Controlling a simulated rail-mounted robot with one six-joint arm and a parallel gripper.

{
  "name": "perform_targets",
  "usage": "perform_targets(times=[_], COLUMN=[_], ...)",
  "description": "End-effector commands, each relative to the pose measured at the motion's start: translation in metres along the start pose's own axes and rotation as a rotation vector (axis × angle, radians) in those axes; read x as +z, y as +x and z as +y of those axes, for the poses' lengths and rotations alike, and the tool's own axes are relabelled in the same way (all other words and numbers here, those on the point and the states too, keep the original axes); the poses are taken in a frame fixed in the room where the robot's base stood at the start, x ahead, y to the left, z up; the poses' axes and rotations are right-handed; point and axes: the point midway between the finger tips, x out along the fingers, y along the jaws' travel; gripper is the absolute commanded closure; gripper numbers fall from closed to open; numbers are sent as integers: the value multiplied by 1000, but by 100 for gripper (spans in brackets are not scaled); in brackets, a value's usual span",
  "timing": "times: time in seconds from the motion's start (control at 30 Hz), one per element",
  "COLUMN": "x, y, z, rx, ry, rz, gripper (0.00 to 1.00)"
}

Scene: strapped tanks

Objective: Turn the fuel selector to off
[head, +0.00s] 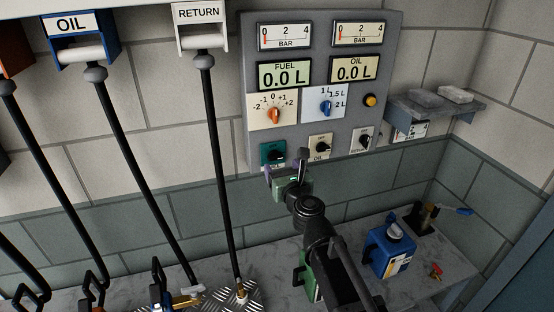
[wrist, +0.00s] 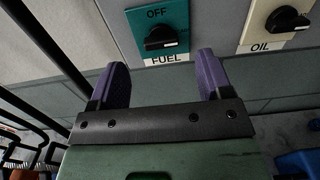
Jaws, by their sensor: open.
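The fuel selector (wrist: 162,38) is a black knob on a teal plate in the wrist view, with OFF printed above it and a FUEL label below. Its longer end with a white mark points to the right, not up at OFF. In the head view the fuel selector (head: 274,153) is at the lower left of the grey panel. My gripper (wrist: 160,72) has two purple pads spread apart with nothing between them. The knob lies ahead of the gap, apart from the pads. In the head view my gripper (head: 285,171) is just below the selector.
The oil selector (wrist: 287,20) is right of the fuel one; a further knob (head: 364,140) follows. Orange (head: 274,116) and blue (head: 327,107) dials sit above. Black hoses (head: 215,140) hang at left. A blue can (head: 385,252) stands on the bench at right.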

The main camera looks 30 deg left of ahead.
Motion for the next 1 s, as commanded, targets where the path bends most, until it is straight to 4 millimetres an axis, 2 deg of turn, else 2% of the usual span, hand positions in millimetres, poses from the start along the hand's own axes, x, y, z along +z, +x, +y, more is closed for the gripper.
perform_targets(times=[0.03,0.2,0.5,0.8,1.0], x=[0,0,0,0,0], y=[17,47,51,51,51], z=[0,0,0,0,0], rx=[0,0,0,0,0], ry=[0,-1,-1,-2,-10], rz=[0,0,0,0,0], gripper=[28,28,29,75,77])
